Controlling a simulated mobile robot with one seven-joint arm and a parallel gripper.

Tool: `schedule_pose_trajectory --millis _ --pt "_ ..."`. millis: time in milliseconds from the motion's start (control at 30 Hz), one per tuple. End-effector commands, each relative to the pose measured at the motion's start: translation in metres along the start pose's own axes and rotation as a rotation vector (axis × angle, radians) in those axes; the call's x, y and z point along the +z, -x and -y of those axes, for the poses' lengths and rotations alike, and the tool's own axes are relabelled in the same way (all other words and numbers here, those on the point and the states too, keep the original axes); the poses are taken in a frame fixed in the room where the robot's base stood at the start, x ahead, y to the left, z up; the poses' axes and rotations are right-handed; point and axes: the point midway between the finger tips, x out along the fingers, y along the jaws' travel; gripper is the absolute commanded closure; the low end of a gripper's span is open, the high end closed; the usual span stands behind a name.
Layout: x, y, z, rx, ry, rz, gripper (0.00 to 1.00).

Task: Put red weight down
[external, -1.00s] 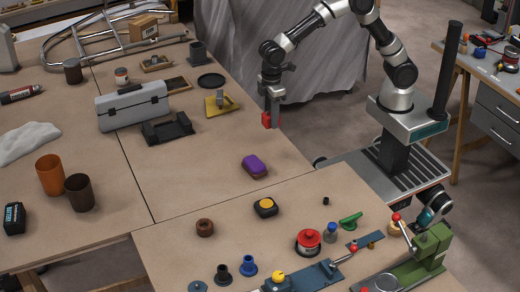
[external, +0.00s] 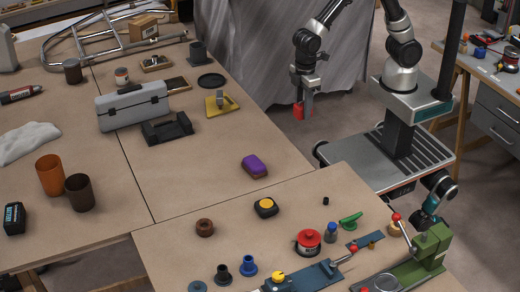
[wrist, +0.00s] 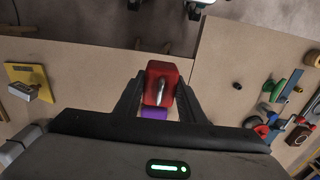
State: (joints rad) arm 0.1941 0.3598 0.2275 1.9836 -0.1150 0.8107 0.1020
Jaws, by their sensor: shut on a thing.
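The red weight (external: 298,111) is a small red block held at the tip of my gripper (external: 304,106). In the wrist view the red weight (wrist: 161,86) has a metal loop on its face and sits between the two dark fingers of my gripper (wrist: 160,92), which are shut on it. In the external view my gripper points down, by the table's right edge. In the wrist view the weight partly covers the purple block. I cannot tell the exact height of the weight above the table.
A purple block (external: 254,166) lies on the wooden table (external: 215,185) near its right edge. A yellow-based tool (external: 220,103), a black round plate (external: 212,80) and a grey toolbox (external: 133,104) stand further left.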

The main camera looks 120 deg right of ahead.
Motion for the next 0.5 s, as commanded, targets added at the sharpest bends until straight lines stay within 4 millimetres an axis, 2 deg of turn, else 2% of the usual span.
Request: schedule_pose_trajectory --millis 33,100,300,500 --pt "0.002 0.023 0.000 0.000 0.001 0.002 1.00" --pt "0.005 0.030 0.000 0.000 0.002 0.002 1.00" --pt "0.011 0.041 0.001 -0.003 0.002 0.001 1.00" --pt "0.013 0.042 0.002 -0.003 0.005 -0.001 1.00"
